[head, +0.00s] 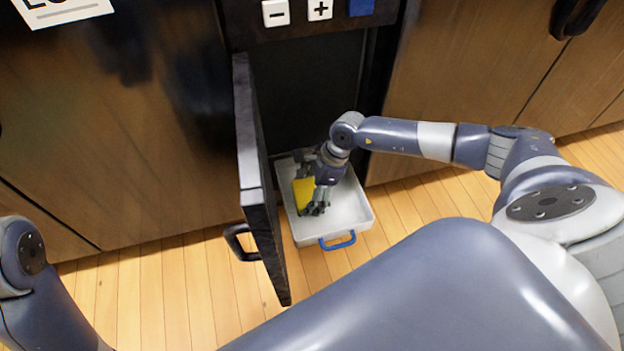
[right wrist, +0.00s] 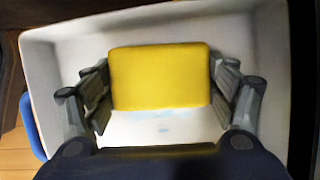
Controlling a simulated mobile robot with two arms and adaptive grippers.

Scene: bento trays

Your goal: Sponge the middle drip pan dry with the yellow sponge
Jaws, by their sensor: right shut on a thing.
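The yellow sponge (head: 304,192) is held in my right gripper (head: 319,192), inside the white drip pan (head: 352,205). The right wrist view shows the sponge (right wrist: 160,77) between the two fingers of the gripper (right wrist: 160,85), over the pan floor. Pale blue wet marks (right wrist: 150,115) show on the floor of the pan (right wrist: 40,60) just below the sponge. I cannot tell whether the sponge touches the floor. The pan has a blue handle (head: 338,240) at its front. My left gripper is out of view; only part of my left arm shows at the lower left.
The dark cabinet opening (head: 310,90) is behind the pan. Buttons (head: 319,10) sit above it. Wooden floor (head: 430,200) is clear to the right.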

